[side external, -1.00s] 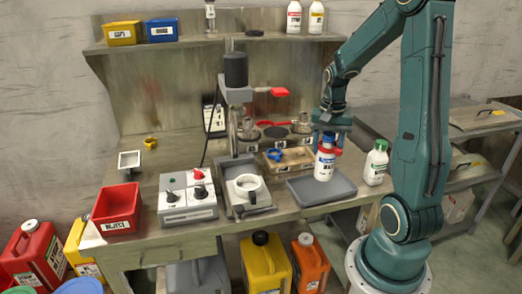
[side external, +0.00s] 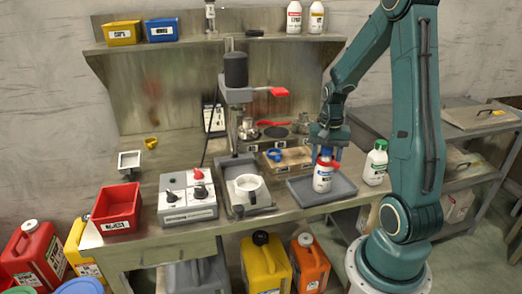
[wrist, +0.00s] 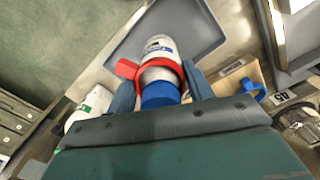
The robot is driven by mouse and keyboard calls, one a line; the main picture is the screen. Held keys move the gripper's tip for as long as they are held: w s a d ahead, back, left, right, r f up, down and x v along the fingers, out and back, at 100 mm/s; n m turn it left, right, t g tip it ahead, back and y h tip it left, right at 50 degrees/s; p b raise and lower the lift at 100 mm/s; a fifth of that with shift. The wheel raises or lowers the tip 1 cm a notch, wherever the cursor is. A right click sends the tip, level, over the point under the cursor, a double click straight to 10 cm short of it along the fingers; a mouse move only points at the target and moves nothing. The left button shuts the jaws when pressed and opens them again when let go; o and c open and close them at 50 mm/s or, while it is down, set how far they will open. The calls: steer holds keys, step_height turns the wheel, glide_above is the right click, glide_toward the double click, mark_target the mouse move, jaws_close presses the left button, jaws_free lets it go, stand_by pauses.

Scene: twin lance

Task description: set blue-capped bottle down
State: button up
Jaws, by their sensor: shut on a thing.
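The blue-capped bottle (side external: 323,178) is white with a label and a red collar that has a tab. It stands upright over the grey tray (side external: 345,187), its base at or very near the tray floor; I cannot tell if it touches. My gripper (side external: 328,150) is above it, shut on its upper part. In the wrist view, the bottle (wrist: 160,48) with its blue cap and red collar lies between the fingers of my gripper (wrist: 160,86), with the tray (wrist: 200,22) beyond it.
A green-capped white bottle (side external: 376,164) stands just right of the tray. A wooden block (side external: 288,158) with a blue ring is behind the tray at left. The tray around the bottle is clear.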

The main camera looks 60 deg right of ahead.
steer(key=o, duration=1.5)
steer(key=shift+r, duration=0.1)
step_height(320, 180, up, 12)
steer(key=shift+r, duration=0.1)
steer(key=shift+a, duration=0.1)
steer(key=w+a+r+n+t+h, duration=0.1)
steer(key=a+r+n, duration=0.15)
steer(key=a, duration=0.35)
steer(key=a+r+n+t, duration=0.1)
steer(key=a+r+n, duration=0.1)
steer(key=a+n, duration=0.3)
steer(key=shift+s+a+r+n+t+y, duration=0.15)
steer(key=shift+s+a+n+t, duration=0.7)
steer(key=shift+a, duration=1.5)
steer(key=shift+s+a+n+t+y, duration=0.2)
steer(key=shift+s+a+n+t, duration=0.15)
steer(key=shift+s+a+n, duration=1.5)
steer(key=shift+s+a+r+n+t+y, duration=0.15)
steer(key=shift+s+a+n+t, duration=0.4)
steer(key=shift+a, duration=2.25)
steer(key=shift+w, duration=0.2)
